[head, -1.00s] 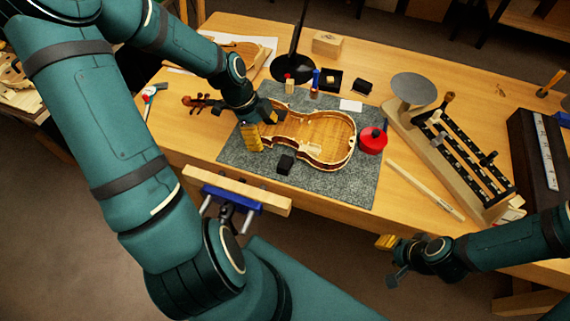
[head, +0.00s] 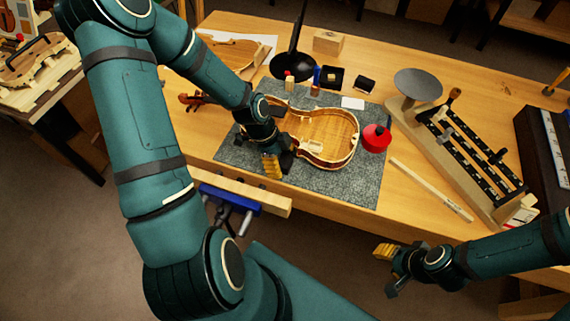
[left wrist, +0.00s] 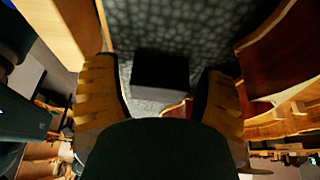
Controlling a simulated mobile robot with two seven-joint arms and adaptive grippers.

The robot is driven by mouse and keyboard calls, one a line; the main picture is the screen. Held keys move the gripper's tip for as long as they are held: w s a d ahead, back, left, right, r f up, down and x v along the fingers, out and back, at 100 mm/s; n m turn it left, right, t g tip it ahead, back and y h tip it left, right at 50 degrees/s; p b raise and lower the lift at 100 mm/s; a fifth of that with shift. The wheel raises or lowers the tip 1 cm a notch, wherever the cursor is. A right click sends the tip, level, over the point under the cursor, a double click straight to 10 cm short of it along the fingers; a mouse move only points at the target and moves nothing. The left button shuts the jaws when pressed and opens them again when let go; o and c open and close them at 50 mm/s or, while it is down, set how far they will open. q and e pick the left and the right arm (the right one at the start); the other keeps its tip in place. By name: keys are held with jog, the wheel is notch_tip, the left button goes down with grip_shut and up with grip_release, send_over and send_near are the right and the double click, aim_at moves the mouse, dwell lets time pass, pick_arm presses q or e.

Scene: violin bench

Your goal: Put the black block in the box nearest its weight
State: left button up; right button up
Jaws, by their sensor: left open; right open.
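The black block (left wrist: 160,72) lies on the grey mat (left wrist: 190,30) in the left wrist view, between the two spread yellow-padded fingers, with gaps on both sides. In the head view the block is largely hidden by my left gripper (head: 279,164), which is open and low over the mat's front, beside the violin body (head: 325,135). Two small dark boxes stand behind the mat: one open (head: 331,77) and one to its right (head: 364,84); what they contain is unclear. My right gripper (head: 388,260) is open and empty, off the bench's front edge.
A beam scale with a round pan (head: 418,84) stands at right. A vise (head: 235,195) juts from the front edge.

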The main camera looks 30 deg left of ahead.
aim_at(282, 159)
pick_arm(q)
jog(key=shift+c, duration=0.2)
jog(key=c, duration=0.9)
notch_tip(282, 159, up, 9)
jog(key=p, duration=0.2)
jog(key=shift+f+p, duration=0.1)
jog(key=shift+p, duration=0.25)
jog(key=shift+r, duration=0.55)
jog(key=shift+d, duration=0.1)
